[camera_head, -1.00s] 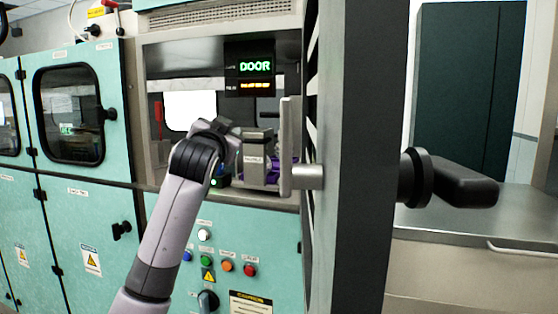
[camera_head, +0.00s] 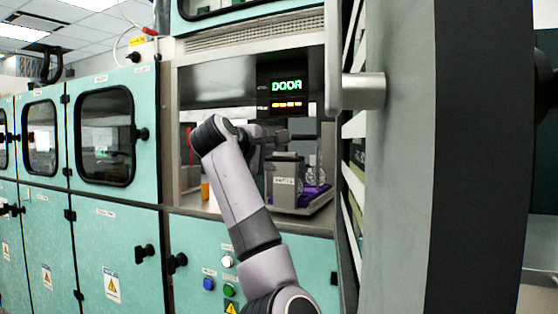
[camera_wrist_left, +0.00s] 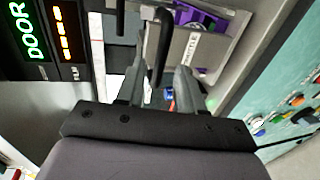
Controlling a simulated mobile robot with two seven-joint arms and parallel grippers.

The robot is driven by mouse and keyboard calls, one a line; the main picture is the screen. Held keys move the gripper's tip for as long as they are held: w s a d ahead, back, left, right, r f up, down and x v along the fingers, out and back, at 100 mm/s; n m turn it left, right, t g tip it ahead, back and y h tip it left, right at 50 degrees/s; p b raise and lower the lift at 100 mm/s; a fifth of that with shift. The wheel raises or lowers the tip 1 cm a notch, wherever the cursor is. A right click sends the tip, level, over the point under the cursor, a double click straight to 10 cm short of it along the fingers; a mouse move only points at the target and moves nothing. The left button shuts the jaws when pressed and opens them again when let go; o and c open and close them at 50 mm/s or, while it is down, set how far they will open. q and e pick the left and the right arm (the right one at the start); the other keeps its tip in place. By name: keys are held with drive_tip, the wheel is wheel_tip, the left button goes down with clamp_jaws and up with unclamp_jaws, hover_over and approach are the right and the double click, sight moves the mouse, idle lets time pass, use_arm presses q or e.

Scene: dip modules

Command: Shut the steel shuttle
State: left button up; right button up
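The steel shuttle (camera_head: 284,182) sits in the open bay, a grey metal box with a white label on its front and purple parts in it. It also shows at the top of the left wrist view (camera_wrist_left: 222,45). My left arm reaches into the bay, with the left gripper (camera_head: 262,134) just above and beside the shuttle's front, partly hidden by its own wrist. In the left wrist view the fingers of the gripper (camera_wrist_left: 158,85) stand apart, with a dark bar (camera_wrist_left: 161,45) in the gap. I cannot tell whether they touch it. My right gripper is out of view.
A thick grey open door (camera_head: 410,170) with a steel handle (camera_head: 362,91) fills the right foreground. A display (camera_head: 286,87) reading DOOR hangs in the bay. Below are buttons (camera_head: 227,261). Teal cabinets (camera_head: 110,215) line the left.

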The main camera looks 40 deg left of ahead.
sight(274, 159)
use_arm(q)
drive_tip(key=shift+x, duration=2.05)
clamp_jaws()
